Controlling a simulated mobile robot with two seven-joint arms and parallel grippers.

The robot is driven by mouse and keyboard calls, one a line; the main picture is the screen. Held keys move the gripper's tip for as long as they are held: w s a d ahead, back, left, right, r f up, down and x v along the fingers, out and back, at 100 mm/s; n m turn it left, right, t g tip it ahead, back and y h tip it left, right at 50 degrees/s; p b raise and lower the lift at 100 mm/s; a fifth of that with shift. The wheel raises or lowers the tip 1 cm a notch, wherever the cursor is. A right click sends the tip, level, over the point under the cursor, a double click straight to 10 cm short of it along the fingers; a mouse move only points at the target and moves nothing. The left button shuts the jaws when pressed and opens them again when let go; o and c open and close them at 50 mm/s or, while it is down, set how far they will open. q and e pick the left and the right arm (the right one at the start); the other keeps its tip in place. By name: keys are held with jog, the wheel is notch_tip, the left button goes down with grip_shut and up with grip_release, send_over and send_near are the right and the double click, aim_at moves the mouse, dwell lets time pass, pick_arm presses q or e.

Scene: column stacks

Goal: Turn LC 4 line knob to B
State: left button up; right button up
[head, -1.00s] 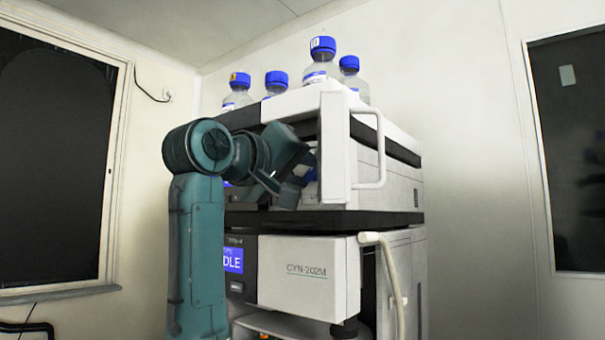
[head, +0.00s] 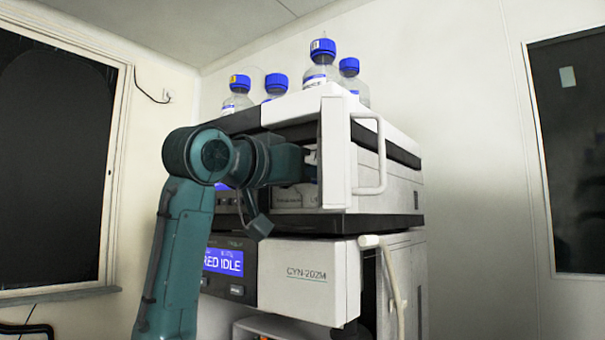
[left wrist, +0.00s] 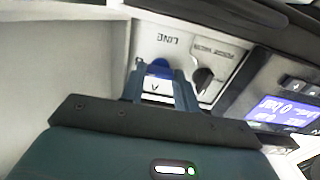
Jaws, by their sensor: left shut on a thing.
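In the left wrist view, a blue knob (left wrist: 159,69) sits on a pale panel marked "LINE", with a letter "A" beside it. My left gripper (left wrist: 160,77) is shut on this knob, one finger on each side. The fingers hide part of the knob, and which way it points is not clear. In the head view my left gripper (head: 308,168) reaches into the open upper unit (head: 396,184) of the stack, partly hidden by the open white door (head: 335,148). The number of this unit cannot be read. My right gripper is not in view.
A second, black knob (left wrist: 203,79) is close beside the blue one. A lit display (left wrist: 283,112) is to its right. Blue-capped bottles (head: 321,66) stand on top of the stack. The lower unit (head: 306,275) has a display reading "IDLE" (head: 223,262).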

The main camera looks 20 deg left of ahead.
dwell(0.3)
pick_arm(q)
jog(key=o, duration=0.7)
jog(key=shift+o, duration=1.4)
jog(key=shift+a, duration=0.2)
jog(key=shift+d, duration=0.25)
